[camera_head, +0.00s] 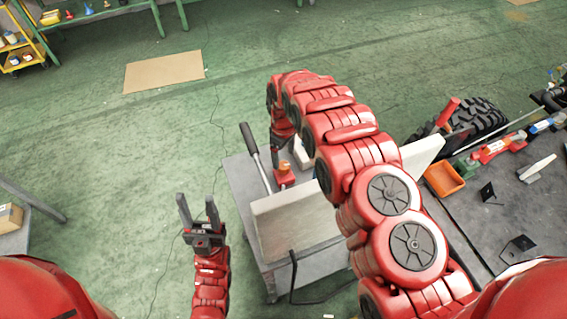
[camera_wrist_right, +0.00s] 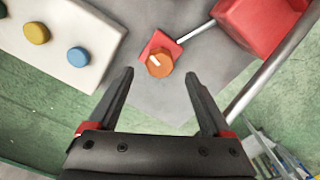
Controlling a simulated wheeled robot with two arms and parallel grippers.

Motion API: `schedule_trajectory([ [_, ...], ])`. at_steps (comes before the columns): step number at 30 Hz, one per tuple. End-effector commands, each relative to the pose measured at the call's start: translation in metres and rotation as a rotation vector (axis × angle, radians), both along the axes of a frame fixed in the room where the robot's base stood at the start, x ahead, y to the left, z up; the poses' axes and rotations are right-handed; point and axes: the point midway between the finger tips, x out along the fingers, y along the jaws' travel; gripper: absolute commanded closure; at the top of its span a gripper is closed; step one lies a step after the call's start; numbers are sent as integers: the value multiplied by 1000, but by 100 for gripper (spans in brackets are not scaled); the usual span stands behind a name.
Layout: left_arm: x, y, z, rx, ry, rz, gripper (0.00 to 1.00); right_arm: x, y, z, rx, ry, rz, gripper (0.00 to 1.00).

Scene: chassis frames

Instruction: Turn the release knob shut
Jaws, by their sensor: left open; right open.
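The release knob (camera_wrist_right: 159,63) is orange with a white mark across its top and sits on a red base on a grey surface. In the head view the knob (camera_head: 285,168) shows on the grey cart (camera_head: 240,185), just below my right arm's end. My right gripper (camera_wrist_right: 158,74) is open in the wrist view, with its fingertips apart on either side of the knob's near side and nothing between them. I cannot tell its height above the knob. My left gripper (camera_head: 198,205) is open and empty, left of the cart over the floor.
A pale box with yellow and blue buttons (camera_wrist_right: 78,57) stands left of the knob. A red block (camera_wrist_right: 262,25) and metal rods lie to its right. A black-handled lever (camera_head: 250,140) rises from the cart. A dark bench with an orange bin (camera_head: 444,180) stands right.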

Motion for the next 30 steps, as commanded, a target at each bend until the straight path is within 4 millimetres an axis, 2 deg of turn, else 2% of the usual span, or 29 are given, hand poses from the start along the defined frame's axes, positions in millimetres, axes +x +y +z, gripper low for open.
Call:
schedule_trajectory([
  [5,0,0,11,0,0,0,50,0,1,-21,1,-2,1,17],
  [13,0,0,11,0,0,0,50,1,1,-46,1,-2,0,17],
  [28,0,0,12,0,0,0,50,1,1,-53,1,-3,0,17],
  [29,0,0,12,0,1,0,50,1,0,-53,2,-3,0,19],
  [30,0,0,12,0,0,0,50,1,0,-53,2,-3,0,26],
])
